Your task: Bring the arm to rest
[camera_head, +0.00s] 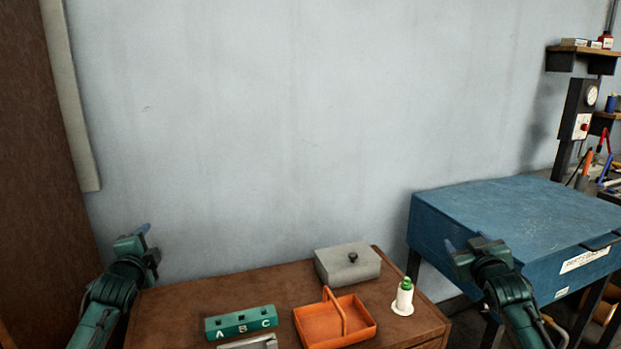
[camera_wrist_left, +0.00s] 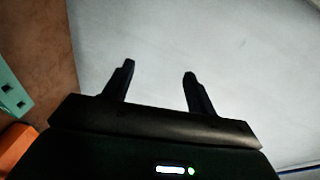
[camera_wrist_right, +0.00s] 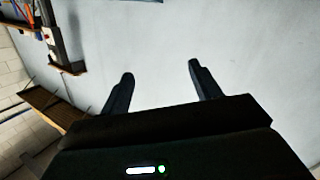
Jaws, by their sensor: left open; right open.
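My left gripper (camera_head: 138,234) is raised at the left of the brown table, clear of everything on it. In the left wrist view its two fingers (camera_wrist_left: 158,85) are apart with nothing between them, in front of the pale wall. My right gripper (camera_head: 467,243) is raised in front of the blue cabinet at the right. In the right wrist view its fingers (camera_wrist_right: 160,85) are apart and empty, also with pale wall behind them.
The brown table (camera_head: 170,310) holds a green block marked A, B, C (camera_head: 241,323), an orange tray with a handle (camera_head: 360,326), a grey lidded box (camera_head: 347,264) and a white bottle with a green top (camera_head: 404,296). The blue cabinet (camera_head: 530,215) stands to the right.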

